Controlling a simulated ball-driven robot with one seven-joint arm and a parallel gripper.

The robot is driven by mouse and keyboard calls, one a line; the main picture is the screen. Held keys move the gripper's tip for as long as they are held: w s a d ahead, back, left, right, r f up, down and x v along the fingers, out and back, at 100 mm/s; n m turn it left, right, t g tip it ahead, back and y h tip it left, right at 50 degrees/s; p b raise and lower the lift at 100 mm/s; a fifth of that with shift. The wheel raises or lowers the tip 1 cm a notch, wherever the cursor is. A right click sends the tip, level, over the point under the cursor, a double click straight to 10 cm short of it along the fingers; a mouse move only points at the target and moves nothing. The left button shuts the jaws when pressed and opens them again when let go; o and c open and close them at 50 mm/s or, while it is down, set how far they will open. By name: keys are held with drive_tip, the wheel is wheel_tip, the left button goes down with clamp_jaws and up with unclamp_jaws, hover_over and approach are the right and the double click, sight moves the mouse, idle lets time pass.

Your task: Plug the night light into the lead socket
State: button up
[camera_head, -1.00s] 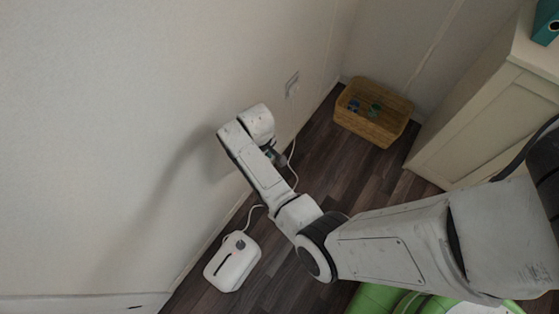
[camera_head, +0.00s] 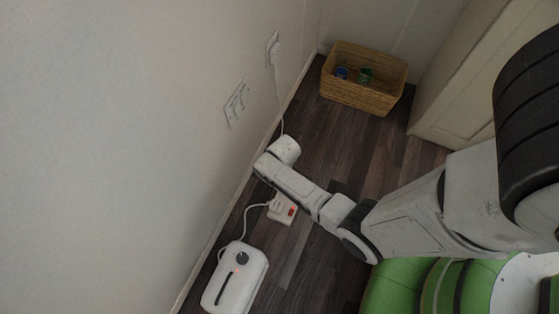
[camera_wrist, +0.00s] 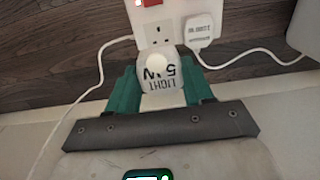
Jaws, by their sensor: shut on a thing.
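The white lead socket (camera_wrist: 143,32) lies just beyond the night light. Empty pin holes show in it, with a red switch above. A white plug (camera_wrist: 199,32) sits at its right. I cannot tell whether the night light touches the lead socket. In the head view the lead socket (camera_head: 281,213) lies on the floor beside my arm; my gripper and the night light are hidden there.
A white appliance (camera_head: 236,280) with a cable stands on the floor by the wall. Wall sockets (camera_head: 237,103) are above the skirting, another with a plug (camera_head: 274,50) farther along. A wicker basket (camera_head: 364,80) stands in the corner.

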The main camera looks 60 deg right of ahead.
drive_tip(key=shift+f+b, duration=3.1)
drive_tip(key=shift+f, duration=0.2)
drive_tip(key=shift+f+b, duration=0.5)
drive_tip(key=shift+f, duration=0.15)
drive_tip(key=shift+s+p, duration=0.25)
drive_tip(key=shift+p, duration=0.1)
drive_tip(key=shift+f+b, duration=1.05)
drive_tip(key=shift+f, duration=0.1)
drive_tip(key=o, duration=1.1)
drive_tip(key=shift+r, duration=0.1)
wheel_tip(320, 180, up, 11)
drive_tip(key=p, duration=0.7)
